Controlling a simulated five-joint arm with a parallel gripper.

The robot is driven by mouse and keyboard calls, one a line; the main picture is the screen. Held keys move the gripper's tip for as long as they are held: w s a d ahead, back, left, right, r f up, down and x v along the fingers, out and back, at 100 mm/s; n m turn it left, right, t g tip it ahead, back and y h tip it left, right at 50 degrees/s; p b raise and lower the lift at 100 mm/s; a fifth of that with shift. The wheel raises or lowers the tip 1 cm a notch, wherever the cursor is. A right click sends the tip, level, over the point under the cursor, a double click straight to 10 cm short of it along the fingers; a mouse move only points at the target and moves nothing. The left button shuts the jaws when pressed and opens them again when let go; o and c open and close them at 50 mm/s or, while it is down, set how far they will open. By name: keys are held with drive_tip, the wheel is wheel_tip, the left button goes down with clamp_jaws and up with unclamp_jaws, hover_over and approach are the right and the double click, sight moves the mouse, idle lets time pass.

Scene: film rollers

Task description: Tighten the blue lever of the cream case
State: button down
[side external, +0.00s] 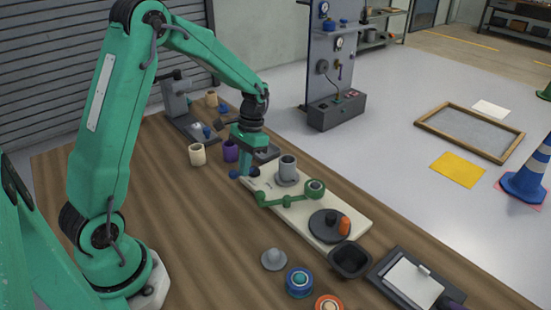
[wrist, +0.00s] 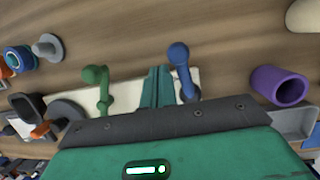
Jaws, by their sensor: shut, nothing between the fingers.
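The cream case (side external: 325,225) is a long flat cream body on the wooden table, and parts of it show behind my gripper in the wrist view (wrist: 128,97). Its blue lever (wrist: 182,68) sits at the end of the case, its rounded end reaching out past the edge. In the side view the blue lever (side external: 254,172) is mostly hidden by my gripper (side external: 244,168). In the wrist view my gripper (wrist: 157,75) is shut and empty, just left of the blue lever; whether they touch I cannot tell. A green lever (wrist: 98,80) stands further left.
A grey cylinder (side external: 287,168), a green roller (side external: 315,188) and a dark disc (side external: 328,225) sit on the case. A purple cup (wrist: 278,86) stands right of the blue lever. A dark tray (side external: 350,260) is at the near end. Bare table lies along the lever side.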

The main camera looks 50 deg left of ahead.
sight(234, 174)
drive_tip(key=c, duration=2.2)
unclamp_jaws()
drive_tip(key=r, duration=0.3)
drive_tip(key=w+d+r, duration=0.1)
drive_tip(key=r, duration=0.2)
drive_tip(key=d+r, duration=0.1)
drive_tip(key=r, duration=0.2)
drive_tip(key=shift+w+d, duration=0.1)
drive_tip(key=shift+w, duration=0.25)
drive_tip(key=c, duration=1.8)
unclamp_jaws()
drive_tip(key=shift+f, duration=0.1)
drive_tip(key=o, duration=0.4)
drive_tip(key=shift+a+f, duration=0.2)
drive_tip(key=shift+a, duration=0.1)
drive_tip(key=shift+c, duration=0.2)
drive_tip(key=shift+o, duration=1.3)
drive_tip(key=shift+m+g+h, duration=0.4)
drive_tip(key=shift+m+g, duration=0.2)
drive_tip(key=shift+g, duration=0.2)
drive_tip(key=a+f, duration=0.5)
drive_tip(key=shift+s, duration=0.4)
drive_tip(key=shift+s+f, duration=0.1)
drive_tip(key=shift+x, duration=3.75)
clamp_jaws()
